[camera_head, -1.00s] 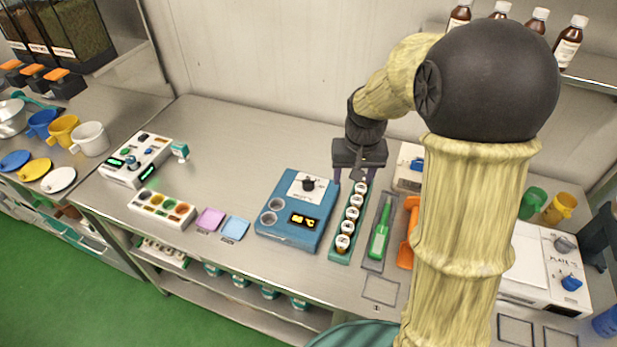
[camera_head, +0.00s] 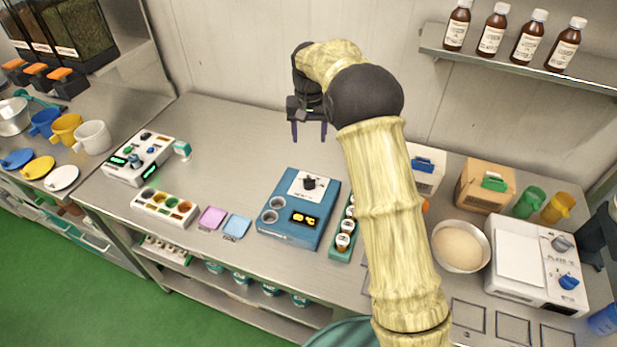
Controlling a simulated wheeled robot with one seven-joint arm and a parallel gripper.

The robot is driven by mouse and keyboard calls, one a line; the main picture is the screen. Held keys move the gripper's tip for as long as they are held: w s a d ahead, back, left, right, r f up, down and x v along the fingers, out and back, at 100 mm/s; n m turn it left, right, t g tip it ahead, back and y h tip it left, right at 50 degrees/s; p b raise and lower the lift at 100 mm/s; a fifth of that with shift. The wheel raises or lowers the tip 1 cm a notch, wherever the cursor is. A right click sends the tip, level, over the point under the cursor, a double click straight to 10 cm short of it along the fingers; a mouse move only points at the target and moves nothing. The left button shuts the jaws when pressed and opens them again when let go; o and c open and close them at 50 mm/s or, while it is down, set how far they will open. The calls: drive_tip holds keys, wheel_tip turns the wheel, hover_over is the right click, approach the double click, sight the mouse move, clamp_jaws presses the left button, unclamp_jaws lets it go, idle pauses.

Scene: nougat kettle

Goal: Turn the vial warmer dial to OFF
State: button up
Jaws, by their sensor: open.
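The vial warmer (camera_head: 283,229) is a blue box on the steel bench, with two round wells on its left side and a lit yellow display reading what looks like a temperature. Its black dial (camera_head: 309,184) sits on a white label plate at the back; the dial's setting is too small to read. My gripper (camera_head: 309,138) is open and empty, fingers pointing down, above and behind the dial and apart from it. The dial is in clear view.
A green rack of white-capped vials (camera_head: 343,241) stands close on the warmer's right, partly behind my arm. Pink (camera_head: 212,217) and blue pads lie to the left. A white device with knobs (camera_head: 139,158) stands further left. The bench behind the warmer's left is clear.

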sight(309, 179)
wheel_tip(309, 179, down, 18)
drive_tip(key=p, duration=0.5)
drive_tip(key=shift+w+r, duration=0.1)
drive_tip(key=shift+r, duration=0.15)
drive_tip(key=c, duration=1)
